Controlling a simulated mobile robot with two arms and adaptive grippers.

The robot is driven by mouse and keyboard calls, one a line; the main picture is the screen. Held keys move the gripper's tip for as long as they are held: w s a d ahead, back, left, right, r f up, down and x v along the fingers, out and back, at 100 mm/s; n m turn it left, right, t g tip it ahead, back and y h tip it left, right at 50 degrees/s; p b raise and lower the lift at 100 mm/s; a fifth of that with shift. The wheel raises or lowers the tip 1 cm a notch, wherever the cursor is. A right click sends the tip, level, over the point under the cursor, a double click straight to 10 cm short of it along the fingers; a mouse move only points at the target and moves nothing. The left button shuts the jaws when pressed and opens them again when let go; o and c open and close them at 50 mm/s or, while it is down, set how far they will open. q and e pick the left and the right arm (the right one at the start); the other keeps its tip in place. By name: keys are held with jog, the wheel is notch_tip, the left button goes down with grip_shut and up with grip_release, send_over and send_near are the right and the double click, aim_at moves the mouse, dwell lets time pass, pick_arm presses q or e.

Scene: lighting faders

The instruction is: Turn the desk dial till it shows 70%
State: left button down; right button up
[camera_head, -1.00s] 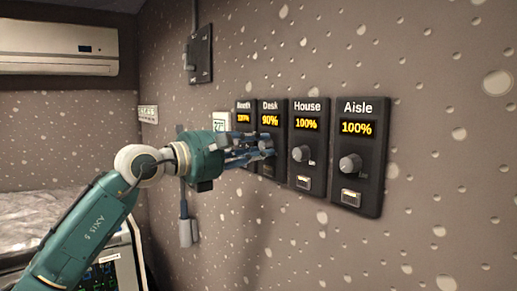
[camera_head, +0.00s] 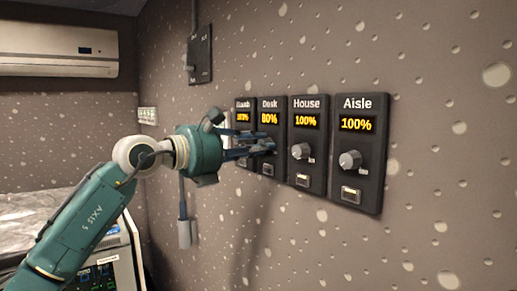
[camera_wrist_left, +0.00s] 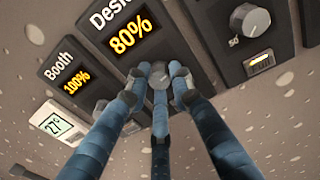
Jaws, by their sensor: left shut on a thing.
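The Desk panel (camera_head: 270,104) is on the wall between Booth and House, and its display (camera_head: 269,119) reads 80%. In the left wrist view the Desk display (camera_wrist_left: 132,36) also reads 80%. My left gripper (camera_head: 268,146) reaches the Desk panel from the left, its fingers shut around the desk dial (camera_wrist_left: 159,76). The dial's grey face shows between the blue fingertips in the left wrist view; the head view hides most of it behind the fingers. My right gripper is out of view.
The House panel (camera_head: 308,104) and Aisle panel (camera_head: 358,104), both at 100%, are to the right, with their own knobs. The Booth panel (camera_wrist_left: 64,78) reads 100% and is close on the left. A small white thermostat (camera_wrist_left: 52,124) is beside it.

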pick_arm(q)
jog(key=n, duration=0.2)
jog(key=f+n, duration=0.1)
jog(key=n, duration=0.1)
jog(key=shift+d+n+g+b, duration=0.1)
jog(key=shift+n+g+b, duration=0.2)
jog(key=shift+g, duration=0.1)
jog(key=shift+f, duration=0.1)
dwell(0.4)
jog(key=c, duration=1.6)
grip_release()
jog(key=shift+o, duration=0.4)
jog(key=shift+r, duration=0.3)
jog(key=v, duration=1.2)
jog(key=shift+f, duration=0.1)
